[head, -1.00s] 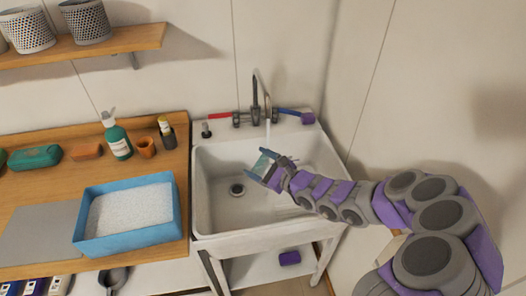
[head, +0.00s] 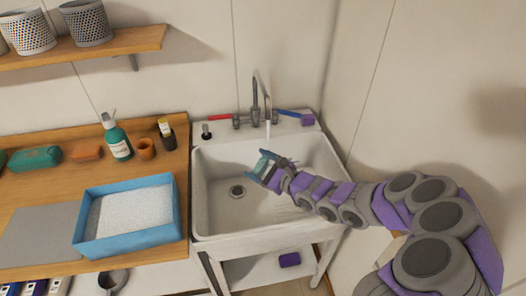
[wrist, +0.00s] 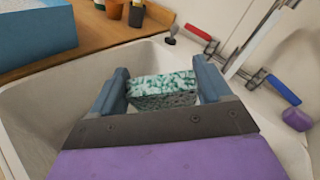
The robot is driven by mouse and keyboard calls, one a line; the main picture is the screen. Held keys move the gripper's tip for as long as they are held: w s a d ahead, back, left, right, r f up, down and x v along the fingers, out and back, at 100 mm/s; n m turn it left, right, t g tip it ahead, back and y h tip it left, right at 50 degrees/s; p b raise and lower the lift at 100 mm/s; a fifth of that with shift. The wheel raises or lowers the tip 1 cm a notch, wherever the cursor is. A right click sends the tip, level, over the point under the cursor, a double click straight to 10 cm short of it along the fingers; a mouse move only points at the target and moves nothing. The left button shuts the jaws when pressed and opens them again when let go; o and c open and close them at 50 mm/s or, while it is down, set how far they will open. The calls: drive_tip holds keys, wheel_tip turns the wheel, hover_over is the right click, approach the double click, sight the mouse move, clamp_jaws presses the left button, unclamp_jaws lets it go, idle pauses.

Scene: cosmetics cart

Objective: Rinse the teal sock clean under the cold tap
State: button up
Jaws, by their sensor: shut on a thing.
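The sock (wrist: 162,88) is mottled teal and white with a greyer lower part, and sits between my gripper's two blue fingers in the wrist view. In the head view the sock (head: 262,165) is a small pale teal patch. My gripper (head: 266,167) is shut on it over the white sink (head: 225,215). The tap spout (head: 255,92) arches behind, with a thin pale stream (head: 268,130) falling just behind my gripper. I cannot tell whether the water touches the sock. The tap has a red handle (head: 220,116) at left and a blue handle (head: 287,111) at right.
A purple block (head: 307,118) sits on the sink's back right ledge. A blue tray of white grains (head: 80,236), a green bottle (head: 117,139) and an orange cup (head: 146,148) stand on the wooden counter at left. The wall is close on the right.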

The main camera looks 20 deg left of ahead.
drive_tip(key=shift+s+d+r+b, duration=0.2)
drive_tip(key=shift+s+r+b, duration=0.2)
drive_tip(key=shift+s+r, duration=0.35)
drive_tip(key=shift+s+d+r+b, duration=0.2)
drive_tip(key=shift+s+r+b, duration=0.15)
drive_tip(key=shift+s+r, duration=0.4)
drive_tip(key=shift+s+d+r+b, duration=0.2)
drive_tip(key=shift+s+r+b, duration=0.25)
drive_tip(key=shift+s, duration=0.5)
